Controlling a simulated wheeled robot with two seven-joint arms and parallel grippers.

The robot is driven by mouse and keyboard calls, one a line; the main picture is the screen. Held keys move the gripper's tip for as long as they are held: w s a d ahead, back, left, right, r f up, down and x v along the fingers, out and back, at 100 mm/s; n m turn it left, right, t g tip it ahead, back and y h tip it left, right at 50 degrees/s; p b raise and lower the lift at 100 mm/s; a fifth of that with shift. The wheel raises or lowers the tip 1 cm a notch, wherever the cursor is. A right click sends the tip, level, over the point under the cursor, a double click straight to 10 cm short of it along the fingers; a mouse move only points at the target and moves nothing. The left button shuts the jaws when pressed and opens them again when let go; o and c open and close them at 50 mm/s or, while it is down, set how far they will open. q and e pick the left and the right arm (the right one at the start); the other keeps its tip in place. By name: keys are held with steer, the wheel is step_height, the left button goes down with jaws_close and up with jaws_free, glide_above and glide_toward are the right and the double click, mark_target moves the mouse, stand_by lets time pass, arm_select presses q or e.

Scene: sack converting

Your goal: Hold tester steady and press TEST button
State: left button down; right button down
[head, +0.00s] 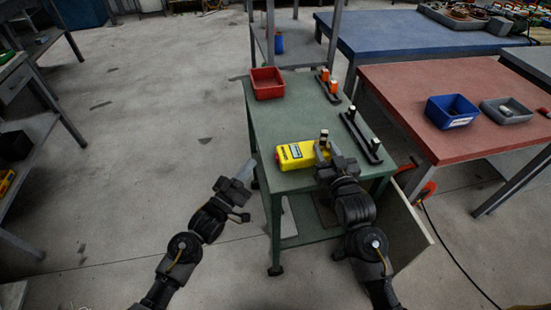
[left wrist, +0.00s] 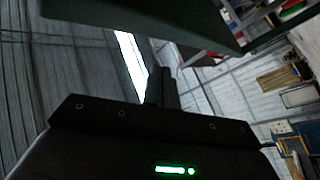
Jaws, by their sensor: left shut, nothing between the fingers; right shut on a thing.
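My left gripper (head: 246,171) is shut and empty, just left of the table's front left corner and apart from the tester. In the left wrist view its closed fingers (left wrist: 162,88) point ahead, with no tester in sight. I cannot make out the TEST button.
A red bin (head: 267,83) stands at the table's back left. A reddish table (head: 440,85) with a blue bin (head: 452,111) stands to the right.

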mark_target(265, 168)
arm_select(q)
steer(key=shift+w+d, duration=0.15)
steer(key=shift+d, duration=0.85)
steer(key=shift+w+d, duration=0.1)
steer(key=shift+d, duration=0.9)
steer(key=shift+d, duration=0.1)
stand_by(0.5)
steer(key=shift+d, duration=0.25)
